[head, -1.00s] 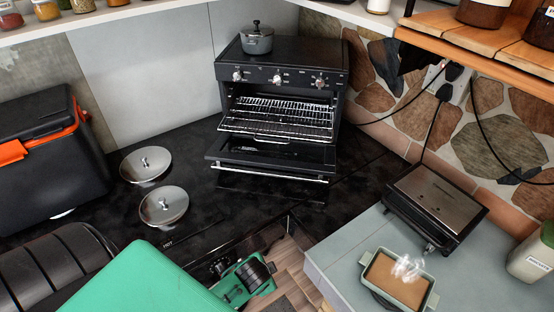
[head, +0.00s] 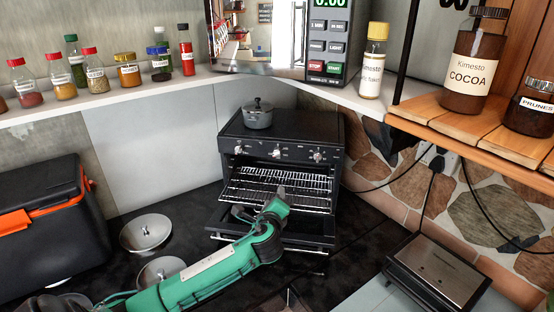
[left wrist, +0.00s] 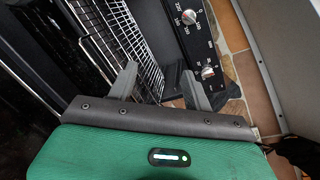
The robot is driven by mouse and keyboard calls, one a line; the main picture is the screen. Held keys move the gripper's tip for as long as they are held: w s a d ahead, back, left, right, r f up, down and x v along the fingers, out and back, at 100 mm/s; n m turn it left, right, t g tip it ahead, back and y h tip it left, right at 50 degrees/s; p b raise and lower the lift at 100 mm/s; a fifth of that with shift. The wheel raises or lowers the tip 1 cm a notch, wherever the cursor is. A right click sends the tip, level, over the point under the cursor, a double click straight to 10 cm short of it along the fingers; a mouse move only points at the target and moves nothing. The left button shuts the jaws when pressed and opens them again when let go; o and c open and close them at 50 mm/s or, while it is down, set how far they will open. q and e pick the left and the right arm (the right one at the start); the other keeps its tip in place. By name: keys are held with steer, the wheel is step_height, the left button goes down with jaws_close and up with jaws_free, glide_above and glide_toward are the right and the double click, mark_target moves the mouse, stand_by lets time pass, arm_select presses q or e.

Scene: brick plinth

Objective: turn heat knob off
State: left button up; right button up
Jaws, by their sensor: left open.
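The black oven (head: 215,165) stands at the back with its door (head: 305,240) folded down and its wire racks (head: 275,186) showing. Its front carries a left knob (head: 238,149), a middle knob (head: 276,153) and a right knob (head: 317,155); their labels are too small to read. My left gripper (head: 260,203) is open and empty in front of the oven opening, below the knobs and apart from them. In the left wrist view, its fingers (left wrist: 159,72) point toward the racks, with two silver knobs (left wrist: 189,17) (left wrist: 207,71) at upper right. My right gripper is out of view.
A dark pot (head: 257,116) sits on the oven top. Two metal lids (head: 146,232) (head: 160,271) lie on the black counter at left. A steel-topped grill (head: 438,270) stands at right. A shelf (head: 110,100) with several jars runs above at left.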

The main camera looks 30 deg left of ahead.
mark_target(277, 155)
arm_select(q)
steer(key=w+a+r+p, duration=0.1)
steer(key=w+a, duration=0.1)
steer(key=w, duration=0.2)
steer(key=w+a+r+m+t+p, duration=0.1)
steer(key=w+a+r+p, duration=0.1)
steer(key=w, duration=0.3)
steer(key=w+a+r+m+p, duration=0.1)
steer(key=w+a, duration=0.3)
steer(key=w, duration=0.1)
steer(key=shift+a+r+y+p, duration=0.1)
steer(key=shift+r+y+p, duration=0.2)
steer(key=shift+y+p, duration=0.1)
steer(key=shift+w+a, duration=0.25)
steer(key=shift+w, duration=0.3)
steer(key=c, duration=0.9)
